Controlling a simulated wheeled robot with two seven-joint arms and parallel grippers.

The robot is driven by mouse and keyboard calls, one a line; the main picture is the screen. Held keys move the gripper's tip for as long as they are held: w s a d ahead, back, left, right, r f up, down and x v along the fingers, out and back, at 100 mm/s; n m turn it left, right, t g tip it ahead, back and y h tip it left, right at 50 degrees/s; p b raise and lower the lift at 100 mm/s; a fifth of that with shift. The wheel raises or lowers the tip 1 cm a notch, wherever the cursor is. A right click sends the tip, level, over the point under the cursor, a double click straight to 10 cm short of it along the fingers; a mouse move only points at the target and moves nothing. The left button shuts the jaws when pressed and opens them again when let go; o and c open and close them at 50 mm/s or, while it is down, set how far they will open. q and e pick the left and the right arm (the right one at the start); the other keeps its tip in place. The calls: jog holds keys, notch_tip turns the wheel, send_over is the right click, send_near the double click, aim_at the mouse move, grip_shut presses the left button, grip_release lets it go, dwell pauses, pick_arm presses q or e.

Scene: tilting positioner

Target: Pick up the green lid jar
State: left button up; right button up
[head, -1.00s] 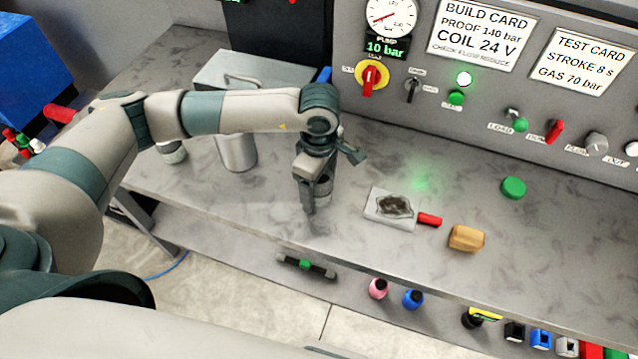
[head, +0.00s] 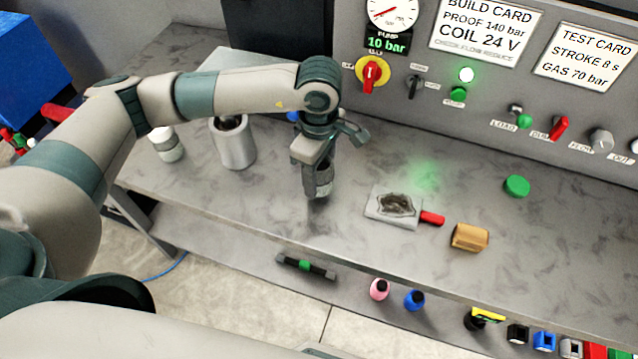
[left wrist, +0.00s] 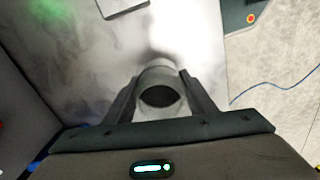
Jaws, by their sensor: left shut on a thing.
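My left gripper (head: 318,184) is shut on a small clear-grey jar (head: 323,188), with one finger on each side of it. In the left wrist view the jar (left wrist: 160,78) sits between the two fingers, its round dark top or mouth facing the camera. I see no green on it; its upper part is hidden by the gripper in the head view. Whether its base is clear of the bench, I cannot tell for sure. A green round disc, like a lid (head: 516,186), lies apart on the bench at the right. My right gripper is not in view.
A metal cylinder (head: 233,145) and a white-topped jar (head: 166,144) stand left on the bench (head: 270,222). A grey plate with a dark patch (head: 392,206), a red-handled piece (head: 432,218) and a tan block (head: 470,237) lie to the right. The control panel (head: 500,95) closes the back.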

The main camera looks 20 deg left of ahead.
pick_arm(q)
jog(key=s+d+r+b, duration=0.4)
jog(key=s+d+r, duration=0.3)
jog(key=d, duration=0.2)
jog(key=shift+d+r, duration=0.2)
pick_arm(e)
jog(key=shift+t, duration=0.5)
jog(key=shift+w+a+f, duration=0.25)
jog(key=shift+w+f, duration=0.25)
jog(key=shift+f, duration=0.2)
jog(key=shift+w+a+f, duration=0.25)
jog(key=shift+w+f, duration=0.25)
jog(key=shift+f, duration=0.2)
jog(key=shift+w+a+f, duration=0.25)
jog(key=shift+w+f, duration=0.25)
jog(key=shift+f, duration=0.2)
